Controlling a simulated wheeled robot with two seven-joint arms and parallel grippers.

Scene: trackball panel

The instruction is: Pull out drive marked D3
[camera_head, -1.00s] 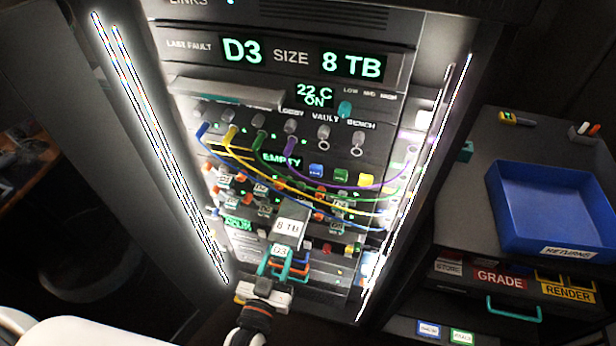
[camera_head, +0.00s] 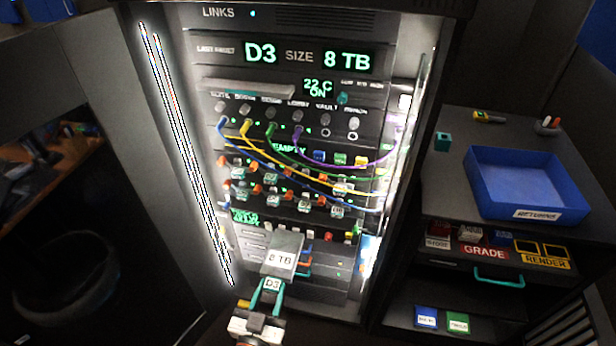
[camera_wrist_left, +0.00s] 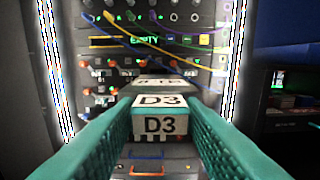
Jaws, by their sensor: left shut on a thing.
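The drive marked D3 (camera_head: 283,256) is a grey block with an "8 TB" label on top and a "D3" label at its near end. My left gripper (camera_head: 268,288) is shut on its near end, the teal fingers on either side. In the left wrist view the D3 drive (camera_wrist_left: 162,122) sits between the two teal fingers (camera_wrist_left: 163,130). Much of the drive shows in front of the rack (camera_head: 225,180); whether its far end is still inside a bay I cannot tell. My right gripper is not in view.
Blue, yellow, green and purple cables (camera_head: 300,170) hang across the rack front above the drive. Other drives with orange and blue handles (camera_head: 305,262) sit beside it. At right, a blue tray marked RETURNS (camera_head: 537,213) stands on a dark cabinet (camera_head: 450,195).

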